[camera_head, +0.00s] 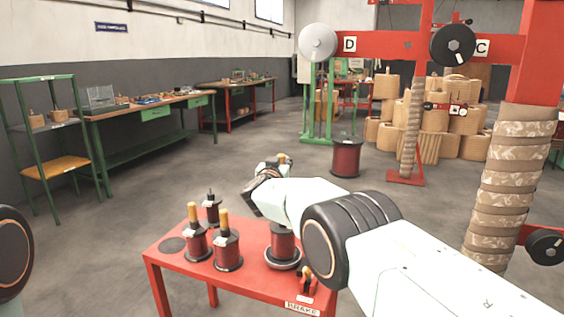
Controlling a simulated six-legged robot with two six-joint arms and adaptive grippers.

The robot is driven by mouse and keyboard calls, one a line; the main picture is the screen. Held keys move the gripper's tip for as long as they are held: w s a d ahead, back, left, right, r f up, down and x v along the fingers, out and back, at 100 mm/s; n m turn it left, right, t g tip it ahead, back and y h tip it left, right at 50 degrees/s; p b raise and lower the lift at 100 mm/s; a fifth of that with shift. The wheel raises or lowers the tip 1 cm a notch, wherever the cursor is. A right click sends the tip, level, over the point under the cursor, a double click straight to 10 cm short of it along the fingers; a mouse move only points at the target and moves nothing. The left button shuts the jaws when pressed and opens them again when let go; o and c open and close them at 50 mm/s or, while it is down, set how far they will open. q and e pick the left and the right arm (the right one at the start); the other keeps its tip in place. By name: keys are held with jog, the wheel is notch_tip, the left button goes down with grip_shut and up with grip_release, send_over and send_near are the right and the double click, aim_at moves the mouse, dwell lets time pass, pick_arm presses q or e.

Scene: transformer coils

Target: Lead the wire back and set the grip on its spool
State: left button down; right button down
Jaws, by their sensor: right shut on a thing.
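A red table (164,262) stands in front of me. Two dark red spools with upright wooden grips, a left one (195,246) and a right one (228,254), stand on it. Another dark red spool (284,246) sits on a round base, partly hidden by my right arm, so its top does not show. My right gripper (272,168) points away from me beyond the table, shut on a small tan piece (284,158) that looks like a wooden grip. I cannot make out the wire. My left gripper is out of view; only a joint of that arm shows at the left edge.
A large red spool (347,158) stands on the floor beyond. A red frame (388,45) with a wound coil (508,185) rises at right. Floor at left is clear.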

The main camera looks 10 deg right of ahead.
notch_tip(320, 180, down, 10)
jog(key=b, duration=0.8)
jog(key=shift+r, duration=0.4)
jog(key=shift+w+d+f+b, duration=0.3)
jog(key=shift+w+f+b, duration=0.1)
jog(key=shift+b, duration=1.2)
jog(key=shift+d+b, duration=0.1)
jog(key=shift+b, duration=0.5)
